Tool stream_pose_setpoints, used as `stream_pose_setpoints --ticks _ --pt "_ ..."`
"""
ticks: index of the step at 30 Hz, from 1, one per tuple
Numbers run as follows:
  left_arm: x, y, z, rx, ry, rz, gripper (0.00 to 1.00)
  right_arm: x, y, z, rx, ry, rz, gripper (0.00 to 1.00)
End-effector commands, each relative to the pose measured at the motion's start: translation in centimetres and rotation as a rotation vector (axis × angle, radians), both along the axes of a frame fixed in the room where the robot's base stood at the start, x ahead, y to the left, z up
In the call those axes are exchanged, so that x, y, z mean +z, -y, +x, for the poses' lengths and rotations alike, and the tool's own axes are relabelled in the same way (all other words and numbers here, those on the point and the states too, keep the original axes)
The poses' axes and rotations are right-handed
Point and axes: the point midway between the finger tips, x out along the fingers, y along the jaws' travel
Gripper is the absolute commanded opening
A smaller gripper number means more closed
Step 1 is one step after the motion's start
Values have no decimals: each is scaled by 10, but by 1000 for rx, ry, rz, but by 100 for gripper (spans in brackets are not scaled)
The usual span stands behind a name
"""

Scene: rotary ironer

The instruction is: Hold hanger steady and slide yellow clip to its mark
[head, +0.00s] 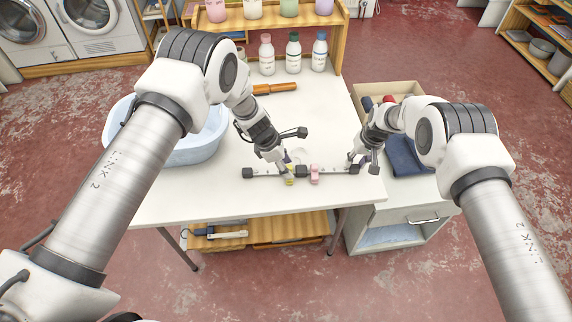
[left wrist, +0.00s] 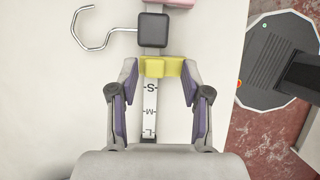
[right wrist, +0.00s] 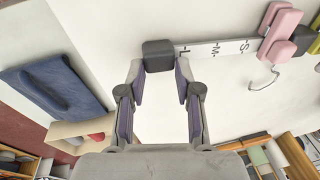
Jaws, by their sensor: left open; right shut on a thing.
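The hanger is a flat bar with a dark block at each end, a dark middle block (left wrist: 152,29) and a metal hook (left wrist: 88,38). It lies low over the white table. The yellow clip (left wrist: 160,67) sits on the bar between the middle block and the printed S; M and L follow farther along. My left gripper (left wrist: 160,80) is open, its fingertips on either side of the yellow clip; contact is unclear. My right gripper (right wrist: 158,68) is shut on the hanger at its end block (right wrist: 158,55). The pink clip (right wrist: 282,28) is on the other half.
A blue basin (head: 185,135) stands on the table's left. An orange-handled tool (head: 273,89) and several bottles (head: 293,53) are at the back. A folded blue cloth (head: 405,157) and an open box (head: 388,92) are at the right. Bare white table surrounds the hanger.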

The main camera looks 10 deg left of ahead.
Motion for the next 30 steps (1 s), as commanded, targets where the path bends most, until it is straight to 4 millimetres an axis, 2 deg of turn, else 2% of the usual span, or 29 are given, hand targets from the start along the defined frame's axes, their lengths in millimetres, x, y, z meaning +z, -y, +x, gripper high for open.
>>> stream_pose_setpoints --ticks 5,8,9,10,17,25,30 --pt "0 0 0 0 0 0 48 -1 0 -1 0 -1 0 0" --pt "0 0 0 0 0 0 16 -1 0 -1 0 -1 0 0" --pt "0 0 0 0 -1 0 2 -1 0 -1 0 -1 0 0" --pt "0 0 0 0 -1 0 0 -1 0 -1 -1 -1 0 0" --pt "0 -5 -2 1 -3 0 0 -1 0 0 -2 -1 1 0" --pt "-1 -53 -15 3 -3 -1 0 -1 0 0 -2 -1 1 0" --pt "-1 -64 -18 0 -3 0 0 -1 0 0 -2 0 0 0"
